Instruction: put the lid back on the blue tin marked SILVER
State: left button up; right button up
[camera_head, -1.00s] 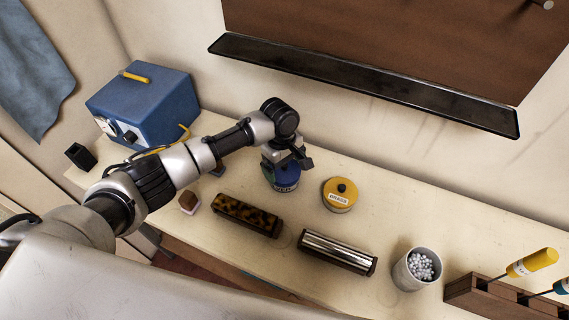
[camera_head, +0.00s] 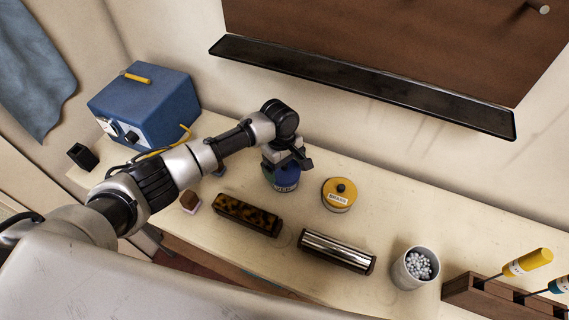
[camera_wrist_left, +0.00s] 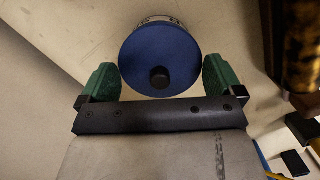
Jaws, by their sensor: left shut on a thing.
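The blue tin (camera_head: 287,183) stands on the bench with a pale label on its side, too small to read surely. My left gripper (camera_head: 285,164) is right over it and hides part of its top. In the left wrist view, the round blue lid (camera_wrist_left: 160,50) with a black knob lies between the green fingertips of my left gripper (camera_wrist_left: 161,78), which are shut on its rim. A strip of the tin's pale side (camera_wrist_left: 160,19) shows just beyond the lid. The lid looks lined up with the tin; I cannot tell whether it is fully seated. My right gripper is not in view.
A yellow lidded tin (camera_head: 338,196) stands close on the right. A tortoiseshell-patterned block (camera_head: 247,214) and a shiny metal roller (camera_head: 337,251) lie in front. A cup of white beads (camera_head: 414,268) and a wooden tool rack (camera_head: 490,297) are further right. A blue box (camera_head: 150,105) stands left.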

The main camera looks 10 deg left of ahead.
pick_arm(q)
jog(key=shift+f+p, duration=0.15)
jog(key=shift+p, duration=0.7)
dwell(0.7)
dwell(0.4)
jog(key=o, duration=0.6)
jog(key=shift+r+p, duration=3.55)
jog(key=shift+p, duration=0.55)
grip_shut()
